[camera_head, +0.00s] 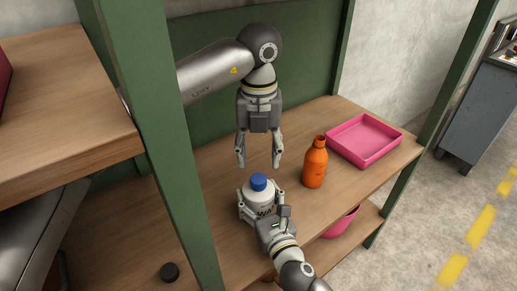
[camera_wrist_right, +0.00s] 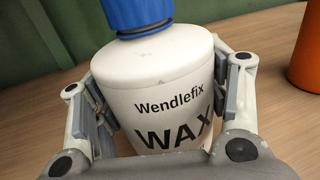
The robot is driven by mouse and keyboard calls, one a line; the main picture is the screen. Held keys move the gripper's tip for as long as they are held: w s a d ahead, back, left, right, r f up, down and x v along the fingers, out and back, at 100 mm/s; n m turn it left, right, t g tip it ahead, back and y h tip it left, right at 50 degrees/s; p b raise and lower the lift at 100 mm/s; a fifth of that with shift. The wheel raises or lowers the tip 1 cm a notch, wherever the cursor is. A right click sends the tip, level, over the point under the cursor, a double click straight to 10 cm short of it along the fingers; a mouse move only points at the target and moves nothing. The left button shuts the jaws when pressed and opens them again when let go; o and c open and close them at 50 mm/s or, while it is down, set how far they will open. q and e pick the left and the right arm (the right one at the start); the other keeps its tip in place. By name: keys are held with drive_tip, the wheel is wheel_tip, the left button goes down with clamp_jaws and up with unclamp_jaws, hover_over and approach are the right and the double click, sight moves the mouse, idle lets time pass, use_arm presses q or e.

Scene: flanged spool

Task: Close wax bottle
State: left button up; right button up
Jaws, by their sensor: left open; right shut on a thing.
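The white wax bottle (camera_head: 261,196) stands upright on the wooden shelf, with a blue cap (camera_head: 259,182) sitting on its top. In the right wrist view the bottle (camera_wrist_right: 160,85) shows its "Wendlefix WAX" label, and the blue cap (camera_wrist_right: 138,16) is cut off by the top edge. My right gripper (camera_head: 262,205) is shut around the bottle's body, one finger on each side. My left gripper (camera_head: 259,165) is open and empty, pointing down above the blue cap and apart from it. Whether the cap is fully tightened cannot be told.
An orange bottle (camera_head: 315,165) stands right of the wax bottle, with a pink tray (camera_head: 364,140) behind it. A green post (camera_head: 165,150) rises at left. A pink bin (camera_head: 341,224) sits on the lower shelf.

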sight(258, 178)
use_arm(q)
drive_tip(key=n, duration=0.7)
drive_tip(key=shift+r, duration=0.2)
drive_tip(key=shift+f, duration=4.05)
